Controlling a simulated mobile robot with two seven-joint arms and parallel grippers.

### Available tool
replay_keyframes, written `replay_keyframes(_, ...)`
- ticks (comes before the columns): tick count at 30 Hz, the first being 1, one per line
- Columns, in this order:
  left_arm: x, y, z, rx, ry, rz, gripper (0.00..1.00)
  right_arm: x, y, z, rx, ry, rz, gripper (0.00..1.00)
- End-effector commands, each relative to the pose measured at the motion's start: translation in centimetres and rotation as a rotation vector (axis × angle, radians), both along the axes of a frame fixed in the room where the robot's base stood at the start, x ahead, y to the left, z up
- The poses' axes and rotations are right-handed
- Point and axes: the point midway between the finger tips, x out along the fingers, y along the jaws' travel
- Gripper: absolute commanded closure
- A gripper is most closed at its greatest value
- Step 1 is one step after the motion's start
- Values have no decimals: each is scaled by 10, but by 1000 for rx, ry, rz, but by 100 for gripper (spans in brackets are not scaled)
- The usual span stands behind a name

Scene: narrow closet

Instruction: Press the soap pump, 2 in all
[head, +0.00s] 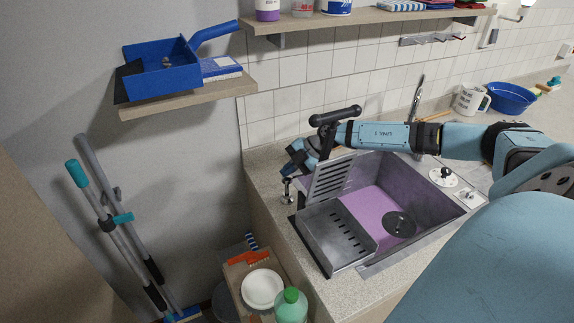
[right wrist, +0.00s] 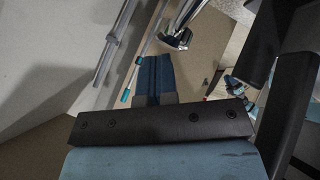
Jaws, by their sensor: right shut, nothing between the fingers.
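The soap pump (head: 287,190) is a small metal dispenser on the counter at the left of the sink. In the right wrist view, a shiny metal piece that looks like the pump (right wrist: 178,38) shows just beyond and right of the fingers. My right gripper (head: 294,168) reaches in from the right over the sink. It is shut and empty, its blue fingers (right wrist: 152,72) together, above and close to the pump; I cannot tell that they touch. My left gripper is not in view.
The sink (head: 372,210) has a purple basin and a slotted metal tray, with a faucet (head: 416,100) behind. A wall shelf (head: 190,98) holds a blue dustpan. A crate with a white plate (head: 262,288) and a green-capped bottle (head: 291,306) stands below the counter's left edge.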

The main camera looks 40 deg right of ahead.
Motion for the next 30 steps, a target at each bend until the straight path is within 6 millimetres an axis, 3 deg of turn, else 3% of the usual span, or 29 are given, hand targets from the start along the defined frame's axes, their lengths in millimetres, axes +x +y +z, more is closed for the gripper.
replay_keyframes(30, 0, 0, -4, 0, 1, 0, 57, 0, 0, -13, 0, 1, 0, 100)
